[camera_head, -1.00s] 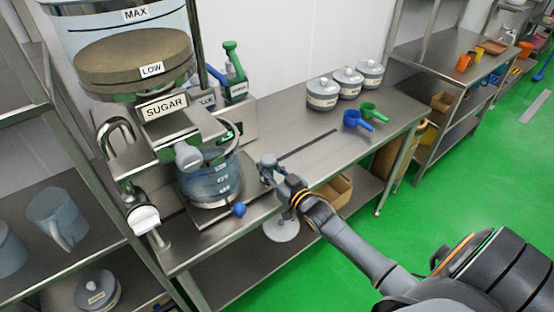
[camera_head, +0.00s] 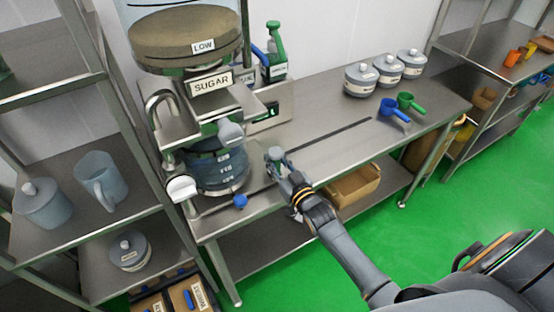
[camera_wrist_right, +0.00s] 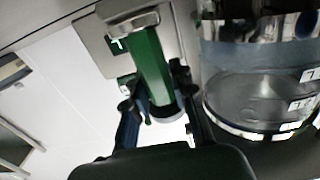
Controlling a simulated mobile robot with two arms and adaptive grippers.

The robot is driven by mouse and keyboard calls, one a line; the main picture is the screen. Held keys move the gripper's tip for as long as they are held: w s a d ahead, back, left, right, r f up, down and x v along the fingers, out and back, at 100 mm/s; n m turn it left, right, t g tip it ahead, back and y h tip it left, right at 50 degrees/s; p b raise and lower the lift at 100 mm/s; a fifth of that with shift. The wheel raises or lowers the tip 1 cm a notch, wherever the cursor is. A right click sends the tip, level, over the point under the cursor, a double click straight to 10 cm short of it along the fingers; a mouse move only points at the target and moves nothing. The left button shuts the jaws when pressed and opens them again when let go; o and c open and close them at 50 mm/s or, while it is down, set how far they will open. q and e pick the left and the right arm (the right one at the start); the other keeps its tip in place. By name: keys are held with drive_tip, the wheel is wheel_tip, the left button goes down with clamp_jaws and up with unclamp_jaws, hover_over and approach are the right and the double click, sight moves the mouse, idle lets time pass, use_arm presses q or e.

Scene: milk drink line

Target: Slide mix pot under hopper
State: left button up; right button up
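The mix pot (camera_head: 222,172), a blue see-through vessel with level labels, stands on the steel table under the hopper labelled SUGAR (camera_head: 186,35). The hopper's outlet parts hide its upper side. The pot also shows at the right of the right wrist view (camera_wrist_right: 250,85). My right gripper (camera_head: 276,156) is just right of the pot, apparently apart from it. My left gripper is not in view.
A blue knob (camera_head: 240,201) sits at the table's front edge. A dark slot (camera_head: 330,135) runs right along the clear tabletop. Lidded jars (camera_head: 361,80) and scoops (camera_head: 393,108) stand farther right. A shelf with grey jugs (camera_head: 101,180) stands at left.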

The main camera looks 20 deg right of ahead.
drive_tip(key=o, duration=0.4)
drive_tip(key=shift+a, duration=0.25)
drive_tip(key=shift+c, duration=0.2)
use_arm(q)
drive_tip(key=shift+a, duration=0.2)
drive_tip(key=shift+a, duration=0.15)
use_arm(e)
drive_tip(key=shift+s+d+f, duration=0.1)
drive_tip(key=shift+s, duration=0.3)
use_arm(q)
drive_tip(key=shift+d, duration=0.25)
use_arm(e)
drive_tip(key=s, duration=1.1)
drive_tip(key=shift+s+d, duration=0.1)
drive_tip(key=shift+d, duration=0.25)
